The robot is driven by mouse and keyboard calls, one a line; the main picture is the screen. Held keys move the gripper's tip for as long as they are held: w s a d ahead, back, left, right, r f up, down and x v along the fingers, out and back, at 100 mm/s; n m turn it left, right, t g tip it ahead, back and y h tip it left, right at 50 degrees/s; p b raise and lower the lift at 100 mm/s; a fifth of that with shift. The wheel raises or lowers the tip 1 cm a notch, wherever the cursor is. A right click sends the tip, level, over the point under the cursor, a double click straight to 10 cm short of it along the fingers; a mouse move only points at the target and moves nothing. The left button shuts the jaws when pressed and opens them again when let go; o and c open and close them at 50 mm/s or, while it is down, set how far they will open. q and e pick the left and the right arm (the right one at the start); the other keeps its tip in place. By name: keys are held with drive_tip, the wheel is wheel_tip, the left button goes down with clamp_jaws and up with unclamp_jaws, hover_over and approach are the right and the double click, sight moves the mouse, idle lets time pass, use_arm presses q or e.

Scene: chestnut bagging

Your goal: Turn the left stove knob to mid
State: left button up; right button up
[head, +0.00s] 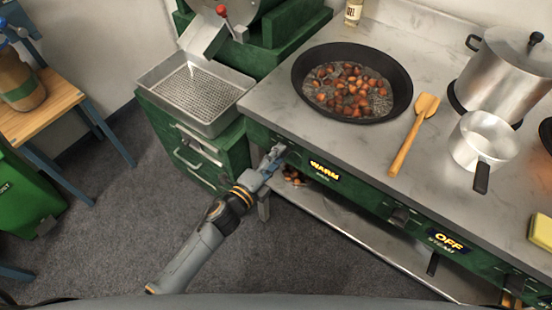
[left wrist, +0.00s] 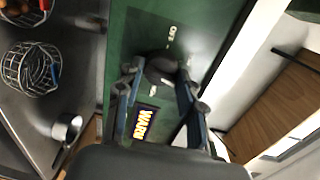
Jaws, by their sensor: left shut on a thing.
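The stove (head: 250,98) has a dark green front panel with knobs. The left stove knob (left wrist: 160,68) is dark and round, and shows between my fingers in the left wrist view. My left gripper (head: 276,152) is at this knob and shut on it; in the head view the gripper mostly hides the knob. The display beside it (head: 324,171) reads WARN or WARM in yellow; it also shows in the left wrist view (left wrist: 143,123). A second knob (head: 399,215) sits farther right, beside a display reading OFF (head: 448,240). My right gripper is not in view.
A black pan (head: 300,84) with chestnuts stands on the stove top, with a wooden spatula (head: 411,140), a small saucepan (head: 481,135) and a large pot (head: 510,65) to its right. A perforated metal tray (head: 142,84) tops the green cabinet at left. A shelf lies below the panel.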

use_arm(q)
drive_tip(key=shift+r+m+b, duration=0.1)
drive_tip(key=shift+m+b, duration=0.55)
drive_tip(key=shift+m, duration=0.95)
drive_tip(key=shift+t, duration=0.3)
drive_tip(key=o, duration=1.1)
drive_tip(key=shift+o, duration=0.2)
drive_tip(key=v, duration=1.2)
drive_tip(key=shift+r, duration=0.15)
drive_tip(key=shift+d, duration=0.1)
